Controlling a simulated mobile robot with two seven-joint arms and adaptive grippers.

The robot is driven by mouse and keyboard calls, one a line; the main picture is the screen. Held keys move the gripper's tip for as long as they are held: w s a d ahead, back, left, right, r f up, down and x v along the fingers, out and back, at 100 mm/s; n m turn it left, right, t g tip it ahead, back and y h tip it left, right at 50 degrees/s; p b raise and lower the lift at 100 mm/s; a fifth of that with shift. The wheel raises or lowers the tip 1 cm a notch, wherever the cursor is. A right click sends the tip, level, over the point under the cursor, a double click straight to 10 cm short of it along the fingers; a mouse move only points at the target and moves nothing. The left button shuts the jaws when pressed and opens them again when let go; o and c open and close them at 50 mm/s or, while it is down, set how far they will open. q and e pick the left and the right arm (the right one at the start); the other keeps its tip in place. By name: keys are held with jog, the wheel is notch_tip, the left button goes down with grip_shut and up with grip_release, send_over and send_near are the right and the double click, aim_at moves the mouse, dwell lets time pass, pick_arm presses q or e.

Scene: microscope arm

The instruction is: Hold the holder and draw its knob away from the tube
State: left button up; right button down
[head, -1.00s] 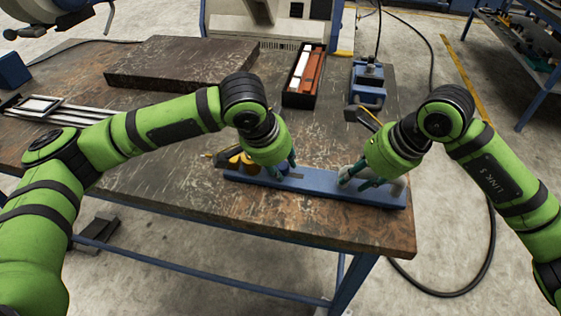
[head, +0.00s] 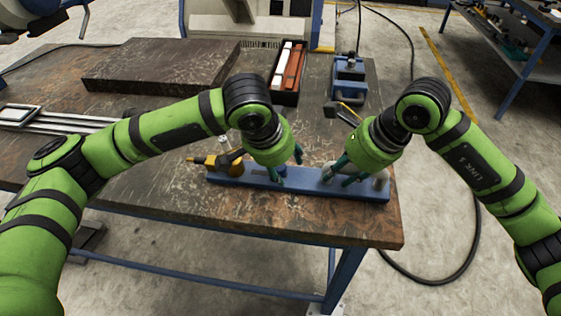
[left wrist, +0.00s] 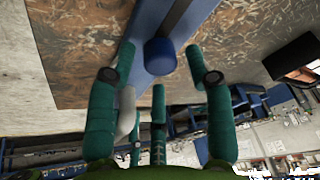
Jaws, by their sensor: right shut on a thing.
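The holder (head: 300,186) is a long blue bar lying near the table's front edge. My left gripper (head: 287,168) is open above the middle of the bar. In the left wrist view, a round blue knob (left wrist: 160,56) shows between the spread fingertips, with gaps on both sides. I cannot make out the tube for certain.
A dark slab (head: 160,66) lies on the table (head: 150,215) at the back left. A black box with red and white pieces (head: 290,70) and a blue device (head: 349,80) stand behind the grippers. A hammer-like tool (head: 347,112) lies near my right gripper.

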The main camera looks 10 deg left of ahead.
pick_arm(q)
jog(key=shift+r, duration=0.15)
pick_arm(e)
jog(key=shift+w+d+r, duration=0.1)
jog(key=shift+r, duration=0.05)
pick_arm(q)
jog(key=shift+s+a+r, duration=0.1)
jog(key=shift+s+r, duration=0.05)
jog(key=shift+r, duration=0.2)
jog(key=v, duration=1.1)
jog(key=shift+s, duration=0.1)
pick_arm(e)
jog(key=c, duration=0.8)
grip_release()
jog(key=shift+o, duration=0.2)
jog(key=shift+d, duration=0.1)
